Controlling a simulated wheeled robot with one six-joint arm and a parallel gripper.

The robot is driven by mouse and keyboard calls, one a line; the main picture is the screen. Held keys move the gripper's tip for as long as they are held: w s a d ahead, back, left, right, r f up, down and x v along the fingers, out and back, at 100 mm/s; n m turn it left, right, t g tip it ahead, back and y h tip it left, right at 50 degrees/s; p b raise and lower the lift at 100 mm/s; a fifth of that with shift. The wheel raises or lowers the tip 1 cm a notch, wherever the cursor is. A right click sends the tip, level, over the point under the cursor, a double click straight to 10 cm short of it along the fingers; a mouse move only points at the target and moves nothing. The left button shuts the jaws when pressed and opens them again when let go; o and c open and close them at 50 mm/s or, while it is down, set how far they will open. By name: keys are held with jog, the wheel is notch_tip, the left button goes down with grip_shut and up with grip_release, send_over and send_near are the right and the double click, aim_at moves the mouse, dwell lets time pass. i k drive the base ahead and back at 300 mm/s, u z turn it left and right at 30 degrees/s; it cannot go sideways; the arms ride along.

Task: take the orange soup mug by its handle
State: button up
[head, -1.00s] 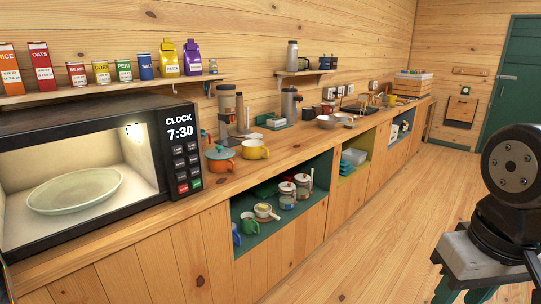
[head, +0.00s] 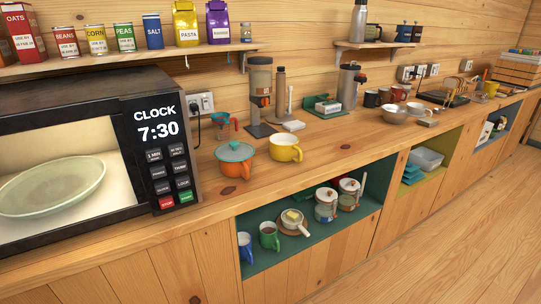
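The orange soup mug (head: 235,168) stands upright on the wooden counter, just right of the microwave. It has a teal lid with a small knob on top. Its handle appears to be on the front side, low toward the counter edge, but it is small in this view. A yellow mug (head: 285,148) stands right beside it, with its handle toward the front right. My gripper is not in view.
The microwave (head: 150,105) is close on the left. A teal measuring cup (head: 222,127) and a coffee grinder (head: 260,88) stand behind the mugs. Below is an open teal shelf (head: 318,231) with mugs and jars.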

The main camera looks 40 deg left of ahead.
aim_at(242, 169)
jog(key=u, duration=0.1)
jog(key=i, duration=0.8)
jog(key=u, duration=0.95)
jog(key=i, duration=0.75)
jog(key=u, duration=0.6)
